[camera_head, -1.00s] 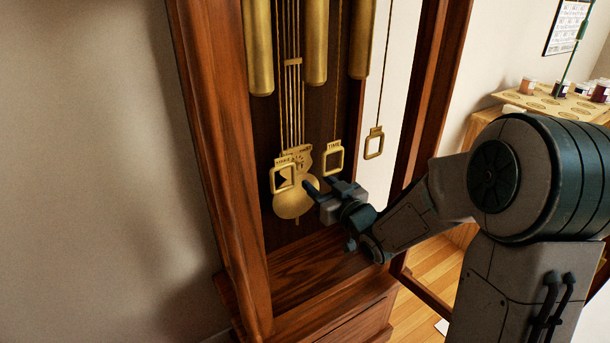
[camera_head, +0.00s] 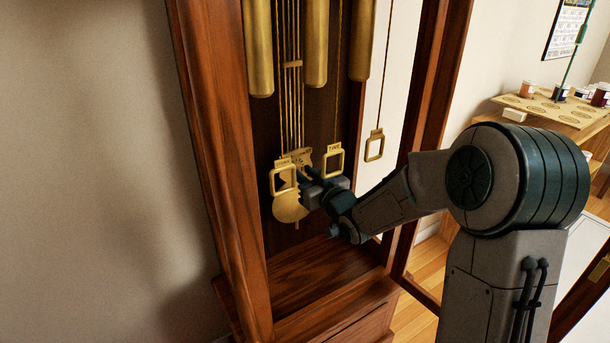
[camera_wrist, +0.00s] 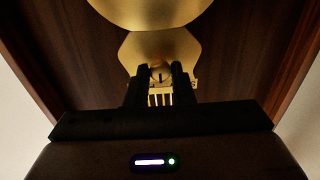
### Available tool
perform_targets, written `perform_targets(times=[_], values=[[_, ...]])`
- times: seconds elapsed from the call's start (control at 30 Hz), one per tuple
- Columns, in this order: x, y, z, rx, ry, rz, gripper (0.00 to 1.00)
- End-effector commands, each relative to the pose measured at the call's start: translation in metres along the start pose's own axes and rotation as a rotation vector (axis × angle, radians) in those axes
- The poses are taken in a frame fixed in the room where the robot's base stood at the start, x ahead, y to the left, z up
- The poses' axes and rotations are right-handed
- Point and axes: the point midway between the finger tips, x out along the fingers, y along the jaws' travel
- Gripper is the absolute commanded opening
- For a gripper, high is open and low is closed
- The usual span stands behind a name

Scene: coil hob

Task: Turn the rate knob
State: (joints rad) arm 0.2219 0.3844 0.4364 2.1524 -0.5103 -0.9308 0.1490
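The round brass rate knob (camera_wrist: 161,74) shows in the wrist view with a dark mark on its face. It sits on a pale gold plate (camera_wrist: 158,48) of the pendulum. My gripper (camera_wrist: 159,80) has its two dark fingers apart, one on each side of the knob; I cannot tell whether they touch it. In the head view my gripper (camera_head: 307,178) is inside the clock case, in front of the pendulum (camera_head: 288,207), and the knob cannot be made out there.
Brass weights (camera_head: 316,45) hang above, with square labelled brass pulls (camera_head: 334,160) on chains close around my gripper. The wooden case wall (camera_head: 225,180) stands at left and the case floor (camera_head: 320,270) lies below. A table with jars (camera_head: 550,110) is at the right.

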Motion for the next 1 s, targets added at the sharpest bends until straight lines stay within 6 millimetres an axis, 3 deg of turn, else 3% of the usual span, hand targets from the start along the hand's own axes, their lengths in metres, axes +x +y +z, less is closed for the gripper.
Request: perform_targets(times=[0.37,1.0], values=[[-0.0002,0.0002,-0.0013,0.077,0.0,0.0,0.0],[-0.0004,0.0006,-0.0014,0.477,0.001,0.001,0.0]])
